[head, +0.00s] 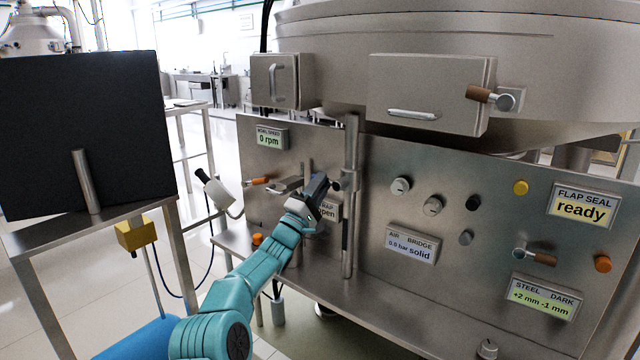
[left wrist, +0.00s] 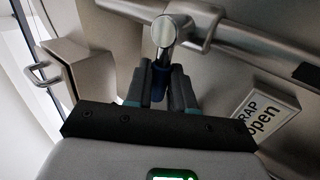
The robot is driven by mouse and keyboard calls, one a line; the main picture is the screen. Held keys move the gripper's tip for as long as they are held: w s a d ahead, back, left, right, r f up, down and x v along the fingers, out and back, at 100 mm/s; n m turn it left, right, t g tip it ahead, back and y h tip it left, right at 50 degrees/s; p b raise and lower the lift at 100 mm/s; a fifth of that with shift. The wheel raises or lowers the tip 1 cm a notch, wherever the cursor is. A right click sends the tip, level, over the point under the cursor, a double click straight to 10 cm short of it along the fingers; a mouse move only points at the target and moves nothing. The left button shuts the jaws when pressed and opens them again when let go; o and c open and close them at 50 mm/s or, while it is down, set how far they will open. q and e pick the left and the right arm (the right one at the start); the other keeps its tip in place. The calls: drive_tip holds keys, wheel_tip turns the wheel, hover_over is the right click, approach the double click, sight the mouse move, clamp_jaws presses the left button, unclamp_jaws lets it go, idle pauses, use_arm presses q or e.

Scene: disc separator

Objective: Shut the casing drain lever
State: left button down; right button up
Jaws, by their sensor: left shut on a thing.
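My left gripper (head: 320,188) is at the machine's front panel, beside a vertical steel pipe (head: 350,235). In the left wrist view its two fingers (left wrist: 160,92) are shut around the dark blue grip of a lever (left wrist: 158,80). The lever's round steel end (left wrist: 164,31) shows beyond the fingers, by a steel pipe (left wrist: 232,38). A display (left wrist: 267,112) beside it shows "RAP" and "open"; in the head view my gripper partly covers this display (head: 330,209). I see no label naming the casing drain. My right gripper is not in view.
An orange-tipped lever (head: 257,181) and a white, black-ended device (head: 216,191) are left of my gripper. A dark panel (head: 85,130) stands far left. Brown-handled levers (head: 541,258) and several knobs are on the right. The steel ledge (head: 400,318) below is mostly clear.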

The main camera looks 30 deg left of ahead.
use_arm(q)
drive_tip(key=shift+r, duration=0.25)
drive_tip(key=c, duration=1)
unclamp_jaws()
drive_tip(key=shift+f, duration=0.1)
drive_tip(key=shift+o, duration=0.2)
drive_tip(key=shift+f, duration=0.1)
drive_tip(key=v, duration=1.6)
drive_tip(key=shift+s, duration=0.25)
